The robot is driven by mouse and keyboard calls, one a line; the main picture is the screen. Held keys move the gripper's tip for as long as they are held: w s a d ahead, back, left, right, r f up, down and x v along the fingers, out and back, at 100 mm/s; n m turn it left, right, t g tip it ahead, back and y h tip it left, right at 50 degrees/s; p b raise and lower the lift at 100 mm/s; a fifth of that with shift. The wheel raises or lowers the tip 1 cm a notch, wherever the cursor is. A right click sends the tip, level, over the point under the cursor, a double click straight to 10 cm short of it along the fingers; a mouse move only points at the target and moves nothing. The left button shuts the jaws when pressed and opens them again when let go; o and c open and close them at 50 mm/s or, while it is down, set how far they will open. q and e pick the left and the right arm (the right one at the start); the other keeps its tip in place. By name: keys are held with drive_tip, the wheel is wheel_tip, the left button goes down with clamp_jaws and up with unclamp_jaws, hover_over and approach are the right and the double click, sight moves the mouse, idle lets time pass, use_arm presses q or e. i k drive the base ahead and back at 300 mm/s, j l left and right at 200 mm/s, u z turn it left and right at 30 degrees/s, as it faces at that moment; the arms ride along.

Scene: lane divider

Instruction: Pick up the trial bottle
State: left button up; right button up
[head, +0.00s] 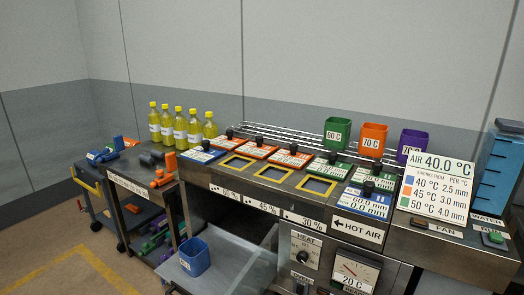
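Several yellow bottles with yellow caps and pale labels stand upright in a row at the back left of the metal bench. The row runs from the leftmost bottle (154,123) to the rightmost bottle (210,126). They look alike, and I cannot tell which one is the trial bottle. Neither of my grippers shows in the head view, and nothing is seen touching the bottles.
Black-knobbed plates, such as a blue one (203,153), lie before the bottles. Green (337,133), orange (372,139) and purple (411,144) cups stand behind. A blue cup (194,257) sits on a lower tray.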

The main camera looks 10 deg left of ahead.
sight(153, 116)
drive_tip(key=i+j+z, duration=0.25)
drive_tip(key=j+z, duration=0.2)
drive_tip(key=j, duration=1.15)
drive_tip(key=j+z, duration=0.45)
drive_tip(key=j, duration=1.1)
drive_tip(key=j+z, duration=0.15)
drive_tip(key=j, duration=0.3)
drive_tip(key=j+z, duration=0.15)
drive_tip(key=j, duration=0.35)
drive_tip(key=j+z, duration=0.1)
drive_tip(key=j, duration=0.35)
drive_tip(key=k+j+z, duration=0.15)
drive_tip(key=j, duration=0.3)
drive_tip(key=j+z, duration=0.15)
drive_tip(key=j, duration=0.35)
drive_tip(key=k+j+z, duration=0.15)
drive_tip(key=j, duration=0.3)
drive_tip(key=k+j+z, duration=0.15)
drive_tip(key=j, duration=0.25)
